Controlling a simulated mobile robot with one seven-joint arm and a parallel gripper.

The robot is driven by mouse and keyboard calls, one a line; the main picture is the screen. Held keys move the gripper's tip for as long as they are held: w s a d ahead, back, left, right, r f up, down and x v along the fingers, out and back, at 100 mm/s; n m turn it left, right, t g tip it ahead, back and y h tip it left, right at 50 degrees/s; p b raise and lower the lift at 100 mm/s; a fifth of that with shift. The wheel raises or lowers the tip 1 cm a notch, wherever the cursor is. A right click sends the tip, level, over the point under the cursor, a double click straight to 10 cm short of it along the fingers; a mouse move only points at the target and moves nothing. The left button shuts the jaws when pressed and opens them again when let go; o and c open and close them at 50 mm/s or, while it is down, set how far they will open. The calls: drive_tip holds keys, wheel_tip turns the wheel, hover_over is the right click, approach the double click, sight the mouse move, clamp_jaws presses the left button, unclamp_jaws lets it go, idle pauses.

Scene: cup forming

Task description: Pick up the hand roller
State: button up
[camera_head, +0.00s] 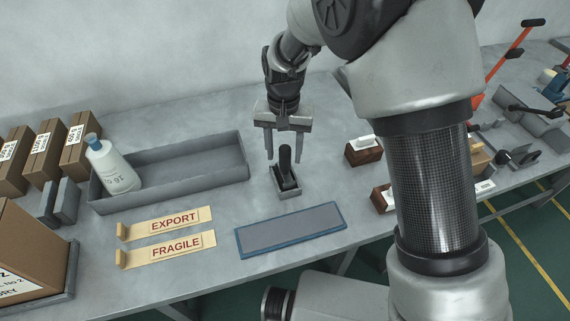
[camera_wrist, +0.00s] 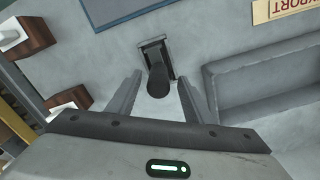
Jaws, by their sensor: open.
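The hand roller (camera_head: 285,168) appears as a dark upright handle standing in a small grey holder (camera_head: 289,193) on the grey bench. Its roller end is hidden in the holder. In the wrist view the dark handle (camera_wrist: 158,80) points toward the camera, with the holder (camera_wrist: 152,43) beyond it. My gripper (camera_head: 284,160) is above the holder, pointing down. Its two fingers are open, one on each side of the handle's upper part, with a gap on both sides. The wrist view also shows the open fingers (camera_wrist: 160,82), and nothing is held.
A grey tray (camera_head: 215,181) with a white bottle (camera_head: 113,167) lies left. Signs reading EXPORT (camera_head: 170,222) and FRAGILE (camera_head: 170,247) and a blue-edged mat (camera_head: 291,230) lie in front. Brown blocks (camera_head: 362,152) with white tops stand right. Bench around the holder is clear.

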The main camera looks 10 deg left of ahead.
sight(285, 162)
wheel_tip(285, 162, down, 4)
drive_tip(key=shift+s+d+r, duration=0.1)
drive_tip(key=shift+s+d, duration=0.05)
clamp_jaws()
drive_tip(key=shift+r, duration=0.1)
